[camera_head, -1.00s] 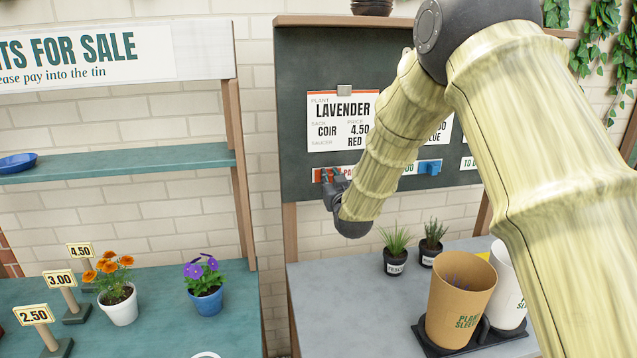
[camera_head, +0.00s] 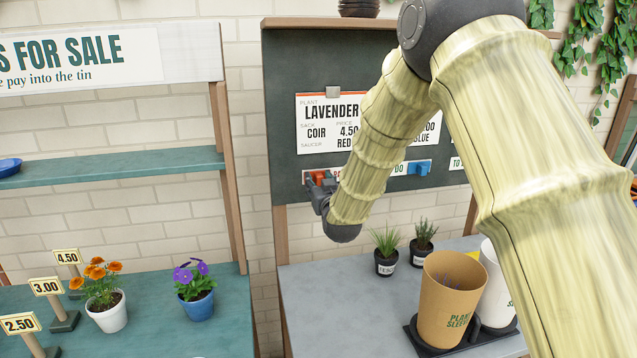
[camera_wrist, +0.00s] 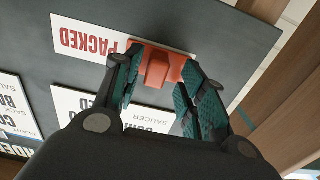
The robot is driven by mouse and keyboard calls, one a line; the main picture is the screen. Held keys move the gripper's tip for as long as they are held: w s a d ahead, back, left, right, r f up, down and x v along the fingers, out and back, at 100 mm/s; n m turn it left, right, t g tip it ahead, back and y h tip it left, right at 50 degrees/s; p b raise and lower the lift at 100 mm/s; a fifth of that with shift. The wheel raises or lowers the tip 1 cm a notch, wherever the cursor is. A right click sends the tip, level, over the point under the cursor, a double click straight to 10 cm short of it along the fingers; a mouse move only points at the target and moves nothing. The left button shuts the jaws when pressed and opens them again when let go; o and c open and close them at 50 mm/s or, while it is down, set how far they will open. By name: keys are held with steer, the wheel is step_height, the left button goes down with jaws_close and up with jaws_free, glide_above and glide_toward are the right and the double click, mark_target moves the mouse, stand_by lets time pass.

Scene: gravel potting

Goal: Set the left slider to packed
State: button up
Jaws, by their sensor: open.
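The left slider is a red-orange knob (camera_head: 318,178) on a white strip low on the dark board. In the wrist view the knob (camera_wrist: 160,68) sits at one end of its strip, with the upside-down red word PACKED (camera_wrist: 85,40) showing beside it. In the head view that word is to the knob's right, mostly hidden by my arm. My gripper (camera_wrist: 158,92) is open, its two fingers spread on either side of the knob. I cannot tell whether they touch it. In the head view my gripper (camera_head: 319,196) is at the strip, just below the knob.
A blue slider (camera_head: 420,168) with TO DO showing is to the right. The LAVENDER card (camera_head: 326,125) hangs above. Below, the grey bench holds small potted plants (camera_head: 386,262) and a brown sleeve (camera_head: 449,300). A teal table with flowerpots (camera_head: 195,304) stands left.

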steer(key=s+d, duration=0.1)
steer(key=s, duration=1)
steer(key=shift+d, duration=0.35)
